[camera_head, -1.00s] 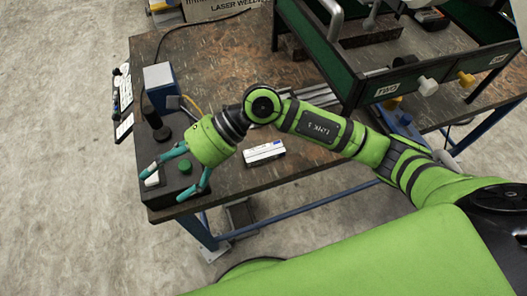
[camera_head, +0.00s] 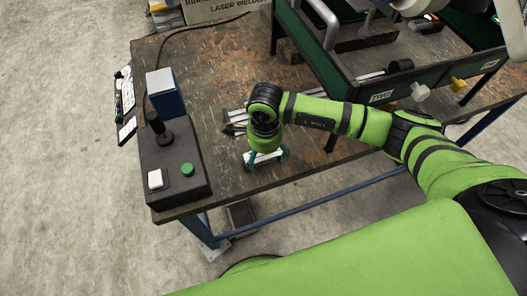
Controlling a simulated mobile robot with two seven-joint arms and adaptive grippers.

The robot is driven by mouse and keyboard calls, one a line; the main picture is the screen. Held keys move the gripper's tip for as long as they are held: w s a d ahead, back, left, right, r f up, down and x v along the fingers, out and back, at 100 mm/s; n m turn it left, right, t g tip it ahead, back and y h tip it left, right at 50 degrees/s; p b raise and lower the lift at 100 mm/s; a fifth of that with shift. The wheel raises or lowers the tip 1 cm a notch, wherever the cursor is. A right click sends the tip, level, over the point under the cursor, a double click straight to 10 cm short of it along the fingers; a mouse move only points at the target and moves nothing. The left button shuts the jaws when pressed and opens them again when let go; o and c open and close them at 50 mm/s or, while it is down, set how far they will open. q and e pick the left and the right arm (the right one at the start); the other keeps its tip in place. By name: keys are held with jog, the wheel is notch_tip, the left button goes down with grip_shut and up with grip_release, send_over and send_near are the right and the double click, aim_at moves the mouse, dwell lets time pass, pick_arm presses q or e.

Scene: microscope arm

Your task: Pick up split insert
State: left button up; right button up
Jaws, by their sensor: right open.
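A small white block (camera_head: 262,159), which may be the split insert, lies on the worn brown table near its front edge. It is partly hidden by my right gripper (camera_head: 266,160). My right gripper points down over the block, its teal fingers open and apart at the block's left and right ends. I cannot tell whether the fingers touch it. No other thing that could be the split insert shows clearly. My left gripper is not in view.
A dark control box (camera_head: 180,172) with a joystick, a white button and a green button stands at the table's left front corner. A blue block (camera_head: 165,92) stands behind it. A green-sided machine (camera_head: 385,85) fills the right back. Metal strips (camera_head: 234,122) lie behind my gripper.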

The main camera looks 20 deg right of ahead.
jog(key=shift+f, duration=0.25)
grip_shut()
jog(key=shift+w+a+r, duration=0.1)
